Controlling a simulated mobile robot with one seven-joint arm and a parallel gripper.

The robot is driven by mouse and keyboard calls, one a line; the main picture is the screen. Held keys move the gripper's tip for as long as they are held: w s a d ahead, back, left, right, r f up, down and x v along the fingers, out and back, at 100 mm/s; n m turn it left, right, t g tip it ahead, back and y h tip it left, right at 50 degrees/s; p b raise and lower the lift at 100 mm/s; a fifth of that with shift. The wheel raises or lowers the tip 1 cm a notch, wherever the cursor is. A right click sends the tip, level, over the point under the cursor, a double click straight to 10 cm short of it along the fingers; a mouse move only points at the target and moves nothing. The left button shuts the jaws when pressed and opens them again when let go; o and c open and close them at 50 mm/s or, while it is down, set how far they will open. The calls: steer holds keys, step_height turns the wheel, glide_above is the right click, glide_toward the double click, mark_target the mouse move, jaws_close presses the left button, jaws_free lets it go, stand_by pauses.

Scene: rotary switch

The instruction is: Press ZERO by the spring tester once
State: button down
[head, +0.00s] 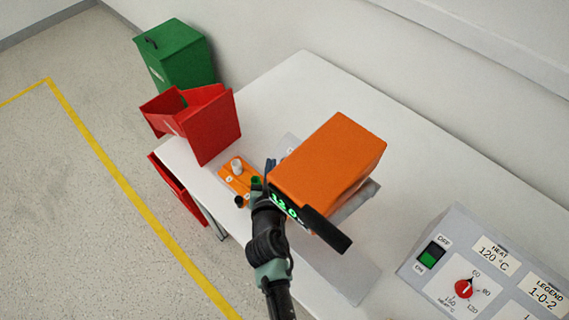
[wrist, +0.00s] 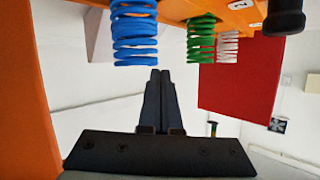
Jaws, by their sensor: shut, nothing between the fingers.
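The spring tester (head: 325,160) is a large orange box on the white table, with a green lit readout (head: 284,206) that seems to read 12.0 on its near face. I cannot pick out its ZERO button in either view; my arm covers part of that face. My gripper (wrist: 159,74) is shut and empty, its two dark fingers together in the wrist view. In the head view the hand (head: 266,212) is just left of the readout, close to the tester. The tester's orange side (wrist: 25,95) fills the left of the wrist view. I cannot tell whether the fingers touch anything.
An orange spring rack (head: 233,181) stands close left of my gripper, with blue (wrist: 135,35), green (wrist: 201,42) and white (wrist: 228,47) springs. Red bins (head: 205,125) and a green bin (head: 178,55) stand beyond. A grey control panel (head: 460,215) is at right.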

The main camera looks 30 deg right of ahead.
steer(key=shift+w+d+f+b, duration=0.2)
steer(key=shift+d+f+b, duration=0.2)
steer(key=shift+d+f, duration=0.25)
steer(key=shift+w+d+f+b, duration=0.2)
steer(key=shift+d+f+b, duration=0.2)
steer(key=shift+f, duration=0.3)
stand_by(1.1)
steer(key=shift+d+f, duration=0.1)
steer(key=shift+f, duration=0.05)
steer(key=shift+d+f+b, duration=0.1)
steer(key=shift+b, duration=0.25)
